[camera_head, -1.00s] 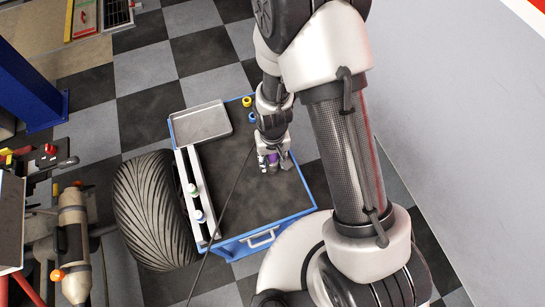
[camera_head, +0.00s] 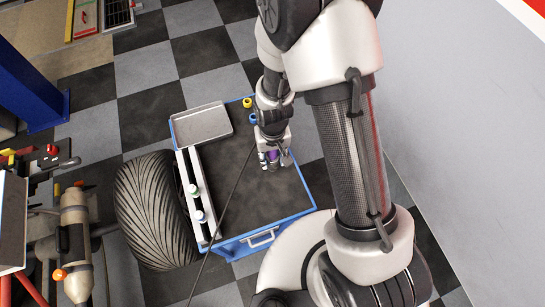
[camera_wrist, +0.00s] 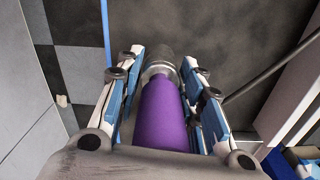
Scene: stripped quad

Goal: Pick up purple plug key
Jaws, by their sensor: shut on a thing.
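The purple plug key (camera_wrist: 162,118) lies between the fingers of my gripper (camera_wrist: 160,85) in the wrist view. It has a purple body and a grey metal end (camera_wrist: 158,62) pointing away from the wrist. My gripper is shut on it, with a blue-and-white finger along each side. In the head view my gripper (camera_head: 273,161) is over the dark top of the blue cart (camera_head: 245,195), and a bit of the purple plug key (camera_head: 272,155) shows between the fingers. I cannot tell whether the key still touches the cart top.
A grey metal tray (camera_head: 202,124) sits at the cart's back left. A white rack (camera_head: 196,195) with small capped items runs along the left edge, beside a large tyre (camera_head: 152,210). Yellow (camera_head: 247,102) and blue (camera_head: 253,118) rings are at the back. The cart's front top is clear.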

